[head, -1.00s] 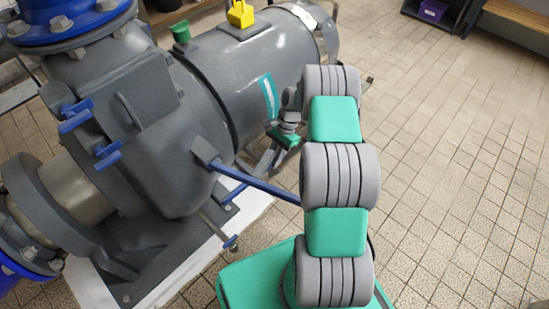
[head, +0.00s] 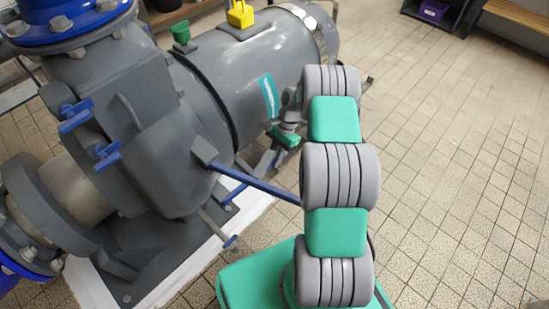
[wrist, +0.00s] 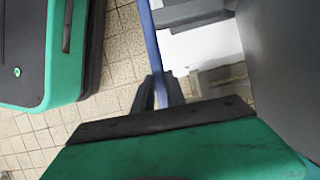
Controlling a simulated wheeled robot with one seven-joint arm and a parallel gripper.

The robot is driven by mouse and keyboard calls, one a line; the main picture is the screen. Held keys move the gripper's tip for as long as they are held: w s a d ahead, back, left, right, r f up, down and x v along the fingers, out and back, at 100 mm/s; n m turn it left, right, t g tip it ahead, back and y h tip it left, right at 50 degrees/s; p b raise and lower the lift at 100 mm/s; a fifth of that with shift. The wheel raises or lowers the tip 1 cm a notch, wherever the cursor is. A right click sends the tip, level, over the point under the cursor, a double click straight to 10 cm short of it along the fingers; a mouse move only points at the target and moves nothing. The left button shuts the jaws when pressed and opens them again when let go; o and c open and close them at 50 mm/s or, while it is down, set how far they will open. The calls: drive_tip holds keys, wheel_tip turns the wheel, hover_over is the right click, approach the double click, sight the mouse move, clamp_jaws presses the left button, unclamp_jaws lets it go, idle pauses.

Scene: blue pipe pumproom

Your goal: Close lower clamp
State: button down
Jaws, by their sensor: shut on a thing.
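The grey pump housing (head: 150,150) fills the left half of the head view. A short blue T-handle (head: 75,115) sits on its side, with a second one (head: 108,155) lower down. A long straight blue lever (head: 255,187) sticks out from the housing and passes behind my arm. In the wrist view, a blue bar (wrist: 151,45) runs down from the top edge between the two dark fingers. My gripper (wrist: 159,92) is shut on this bar. I cannot tell for sure which blue part it is. The fingertips are hidden behind my arm in the head view.
The grey motor body (head: 250,75) with a yellow block (head: 240,14) on top lies behind. The pump's side (wrist: 285,60) is close on the right in the wrist view. Open tiled floor (head: 450,160) lies to the right, with a bench (head: 515,18) at the far edge.

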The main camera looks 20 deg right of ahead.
idle(0.3)
drive_tip(key=shift+w+a+n, duration=0.2)
drive_tip(key=shift+w+n, duration=0.2)
drive_tip(key=shift+w, duration=0.35)
drive_tip(key=c, duration=1.4)
unclamp_jaws()
drive_tip(key=shift+o, duration=0.2)
drive_tip(key=p+v, duration=0.3)
drive_tip(key=v, duration=0.5)
drive_tip(key=shift+w+a, duration=0.1)
drive_tip(key=shift+a, duration=0.05)
